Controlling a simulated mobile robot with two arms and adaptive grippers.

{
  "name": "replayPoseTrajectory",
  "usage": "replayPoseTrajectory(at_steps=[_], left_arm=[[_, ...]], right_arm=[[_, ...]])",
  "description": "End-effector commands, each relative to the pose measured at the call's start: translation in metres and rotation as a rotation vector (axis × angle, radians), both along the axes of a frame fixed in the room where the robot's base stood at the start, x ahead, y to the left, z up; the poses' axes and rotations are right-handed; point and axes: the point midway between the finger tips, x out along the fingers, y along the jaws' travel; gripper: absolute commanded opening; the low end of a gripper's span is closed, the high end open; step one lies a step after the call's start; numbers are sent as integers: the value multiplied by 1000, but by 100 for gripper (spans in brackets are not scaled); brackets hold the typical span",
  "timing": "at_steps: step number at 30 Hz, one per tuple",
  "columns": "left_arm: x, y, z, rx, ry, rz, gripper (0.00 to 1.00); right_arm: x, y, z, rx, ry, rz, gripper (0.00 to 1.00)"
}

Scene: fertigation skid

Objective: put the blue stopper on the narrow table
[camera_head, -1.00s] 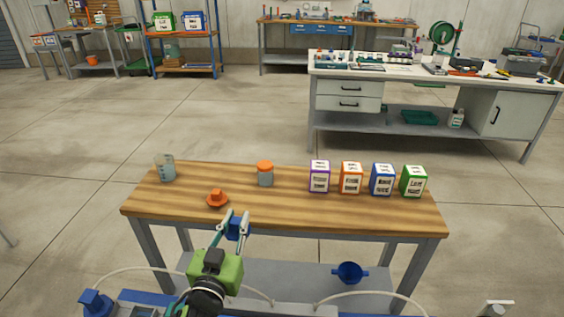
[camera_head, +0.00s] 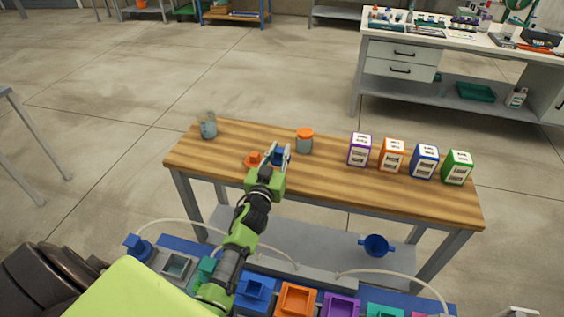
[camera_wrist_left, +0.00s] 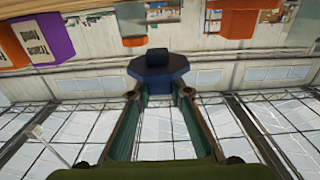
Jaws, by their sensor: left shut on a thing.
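The narrow table (camera_head: 330,184) has a striped wooden top and grey legs. My left gripper (camera_head: 278,153) is over the left part of its top, shut on the blue stopper (camera_head: 280,158). In the left wrist view the dark blue stopper (camera_wrist_left: 158,72) sits between the two fingertips (camera_wrist_left: 159,94). Whether it touches the table top cannot be told. An orange stopper (camera_head: 253,160) lies on the table just left of it. My right gripper is not in view.
On the table stand a beaker (camera_head: 208,127) at the left, an orange-lidded jar (camera_head: 304,142) close right of the gripper, and several labelled boxes (camera_head: 392,156) at the right. A blue funnel-like part (camera_head: 376,245) is below. Coloured sockets (camera_head: 298,299) line the front.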

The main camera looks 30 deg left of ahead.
Motion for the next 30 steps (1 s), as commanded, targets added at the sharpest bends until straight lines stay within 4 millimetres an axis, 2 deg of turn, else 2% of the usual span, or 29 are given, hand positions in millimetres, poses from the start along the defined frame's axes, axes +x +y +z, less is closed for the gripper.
replayPoseTrajectory(at_steps=[1,8,12,14,27,28,30], left_arm=[[6,1,-9,-3,-1,0,4],[18,4,-23,-3,-2,-1,4],[18,5,-46,-4,0,1,4],[18,4,-51,-2,0,0,4],[18,5,-57,0,-1,-1,4],[18,5,-56,0,-1,-1,23],[18,5,-56,0,0,-1,35]], right_arm=[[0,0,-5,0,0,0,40],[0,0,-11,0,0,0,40],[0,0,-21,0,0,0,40],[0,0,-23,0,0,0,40],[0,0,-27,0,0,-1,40],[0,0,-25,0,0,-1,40],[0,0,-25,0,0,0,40]])
